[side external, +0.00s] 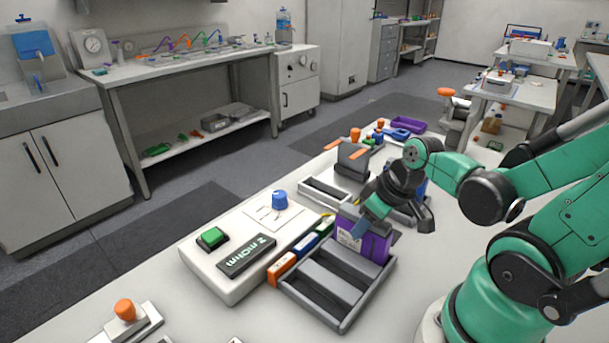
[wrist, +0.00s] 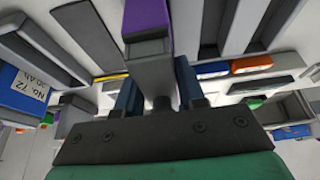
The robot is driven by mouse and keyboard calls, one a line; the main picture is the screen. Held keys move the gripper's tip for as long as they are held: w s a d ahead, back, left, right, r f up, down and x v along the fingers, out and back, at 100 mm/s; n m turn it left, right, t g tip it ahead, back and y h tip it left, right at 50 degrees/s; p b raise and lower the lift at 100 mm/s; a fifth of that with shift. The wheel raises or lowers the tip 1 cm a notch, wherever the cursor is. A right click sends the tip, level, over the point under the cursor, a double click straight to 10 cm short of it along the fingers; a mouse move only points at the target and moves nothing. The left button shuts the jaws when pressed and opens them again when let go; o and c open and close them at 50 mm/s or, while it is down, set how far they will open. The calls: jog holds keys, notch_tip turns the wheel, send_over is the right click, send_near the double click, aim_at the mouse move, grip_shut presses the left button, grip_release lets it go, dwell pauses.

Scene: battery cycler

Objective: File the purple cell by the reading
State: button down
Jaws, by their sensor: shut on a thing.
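The purple cell (side external: 374,246) stands upright, a pale label on its left part, at the back end of the grey slotted tray (side external: 345,325). My gripper (side external: 364,222) is shut on it from above, with blue fingers. In the wrist view the purple cell (wrist: 146,14) extends up between the fingers (wrist: 158,88). I cannot tell whether its lower edge rests in a slot or hangs just above. The white cycler (side external: 205,278) lies left of the tray, with a green button (side external: 212,238), a blue knob (side external: 280,200) and a dark display (side external: 246,256). The display's text is upside down and I cannot read it surely.
The nearer slots look empty. A second grey tray (side external: 322,196) and a dark device (side external: 352,160) stand behind. An orange-knobbed device (side external: 125,311) sits at the front left.

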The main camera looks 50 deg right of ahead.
jog(key=shift+f, duration=0.15)
dwell(0.3)
jog(key=shift+c, duration=2.2)
grip_release()
jog(key=shift+v, duration=2.65)
jog(key=shift+w+r, duration=0.2)
jog(key=w+a+r+t, duration=0.2)
jog(key=w+a+r, duration=0.1)
jog(key=w+a, duration=0.3)
jog(key=shift+a+r+t, duration=0.15)
jog(key=shift+a+t, duration=0.15)
jog(key=shift+a, duration=0.05)
